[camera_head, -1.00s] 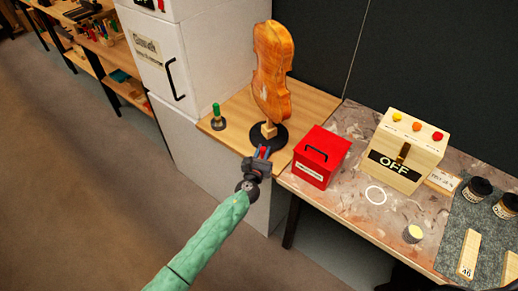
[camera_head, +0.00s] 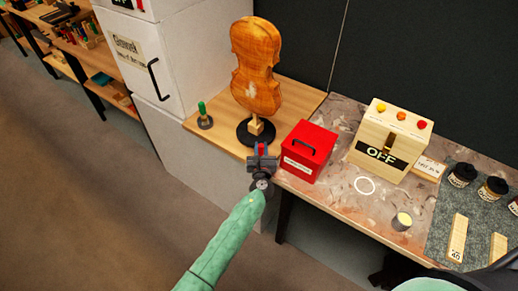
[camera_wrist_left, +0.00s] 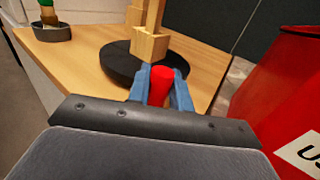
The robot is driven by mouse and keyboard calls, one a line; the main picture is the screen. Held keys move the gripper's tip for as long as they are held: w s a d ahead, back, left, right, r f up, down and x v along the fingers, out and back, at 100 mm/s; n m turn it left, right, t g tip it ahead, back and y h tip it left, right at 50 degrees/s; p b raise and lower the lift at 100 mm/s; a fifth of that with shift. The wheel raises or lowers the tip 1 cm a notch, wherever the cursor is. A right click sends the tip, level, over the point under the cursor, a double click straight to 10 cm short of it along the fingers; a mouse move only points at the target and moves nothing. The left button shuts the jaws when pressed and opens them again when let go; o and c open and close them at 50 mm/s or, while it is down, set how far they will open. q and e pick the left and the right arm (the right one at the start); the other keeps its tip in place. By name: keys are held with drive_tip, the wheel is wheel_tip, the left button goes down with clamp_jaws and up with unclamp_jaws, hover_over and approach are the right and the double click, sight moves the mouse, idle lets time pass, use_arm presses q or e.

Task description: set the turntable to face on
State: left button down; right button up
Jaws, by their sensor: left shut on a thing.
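The turntable is a black round disc (camera_head: 246,136) on the wooden bench; it also shows in the left wrist view (camera_wrist_left: 115,60). A wooden post (camera_wrist_left: 150,46) rises from it and carries the amber violin body (camera_head: 257,68), which stands upright with its broad face turned mostly toward me, slightly angled. My left gripper (camera_head: 262,148) is at the turntable's near edge. In the left wrist view its blue fingers (camera_wrist_left: 161,78) are shut on a red peg (camera_wrist_left: 161,86) at the disc's rim. My right gripper is out of view.
A red box with a black handle (camera_head: 308,150) stands close to the right of my left gripper. A green-handled tool (camera_head: 204,115) stands left of the turntable. A wooden box marked OFF (camera_head: 391,140) is farther right. A white cabinet (camera_head: 150,55) borders the left.

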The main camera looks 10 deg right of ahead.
use_arm(q)
drive_tip(key=shift+d, duration=0.15)
drive_tip(key=shift+r, duration=0.1)
drive_tip(key=c, duration=1.3)
unclamp_jaws()
drive_tip(key=shift+d, duration=0.1)
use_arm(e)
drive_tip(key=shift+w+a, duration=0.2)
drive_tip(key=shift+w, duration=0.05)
use_arm(q)
drive_tip(key=shift+s, duration=0.3)
drive_tip(key=s+b, duration=0.1)
drive_tip(key=s, duration=0.2)
drive_tip(key=s+a+b, duration=0.1)
drive_tip(key=s, duration=0.2)
drive_tip(key=shift+s+a, duration=0.1)
drive_tip(key=shift+s, duration=0.5)
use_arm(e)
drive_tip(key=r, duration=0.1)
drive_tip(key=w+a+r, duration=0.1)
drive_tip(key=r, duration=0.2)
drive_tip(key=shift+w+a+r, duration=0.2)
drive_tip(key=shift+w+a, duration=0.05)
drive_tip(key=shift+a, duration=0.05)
use_arm(q)
drive_tip(key=shift+a, duration=0.1)
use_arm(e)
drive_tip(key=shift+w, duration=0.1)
